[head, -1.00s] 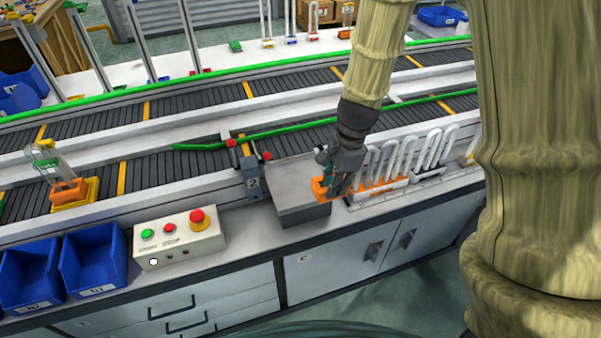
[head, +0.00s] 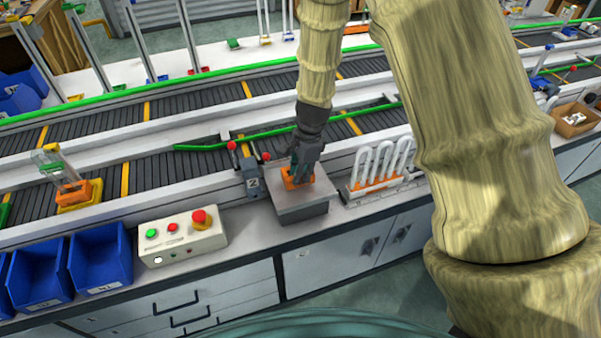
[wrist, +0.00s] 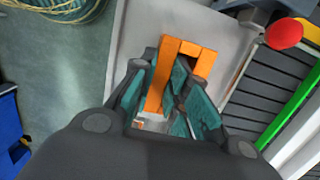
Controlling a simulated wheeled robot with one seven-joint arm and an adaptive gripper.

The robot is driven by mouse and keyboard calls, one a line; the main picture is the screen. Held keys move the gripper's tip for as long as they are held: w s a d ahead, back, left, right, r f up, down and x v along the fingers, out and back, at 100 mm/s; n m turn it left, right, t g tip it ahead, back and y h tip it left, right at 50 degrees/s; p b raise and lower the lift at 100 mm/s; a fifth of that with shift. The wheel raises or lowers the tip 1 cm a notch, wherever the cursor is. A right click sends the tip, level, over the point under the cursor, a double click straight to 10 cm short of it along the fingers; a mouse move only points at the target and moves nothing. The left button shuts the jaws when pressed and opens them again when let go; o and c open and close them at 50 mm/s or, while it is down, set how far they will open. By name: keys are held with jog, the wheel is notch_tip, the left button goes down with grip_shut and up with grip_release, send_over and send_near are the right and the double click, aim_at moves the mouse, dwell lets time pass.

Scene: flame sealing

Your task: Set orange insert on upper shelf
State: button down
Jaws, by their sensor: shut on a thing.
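My gripper (head: 299,176) is shut on the orange insert (head: 289,182), over the grey raised block (head: 303,204) on the bench in the head view. In the wrist view the insert (wrist: 160,78) is an orange frame-like piece between the teal finger pads of my gripper (wrist: 170,95). The block's light grey top (wrist: 185,22) shows beneath and beyond it. The insert is at or just above this top; I cannot tell whether it touches. The fingers hide part of the insert. I cannot tell which surface is the upper shelf.
A rack of white U-shaped tubes (head: 382,165) stands right of the block. A control box (head: 182,238) with coloured buttons and blue bins (head: 100,258) are to the left. The conveyor (head: 150,170) and a post with red knobs (head: 250,175) lie behind. Bench space left of the block is clear.

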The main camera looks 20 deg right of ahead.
jog(key=shift+f, duration=0.5)
jog(key=shift+f, duration=0.15)
jog(key=c, duration=1.4)
grip_release()
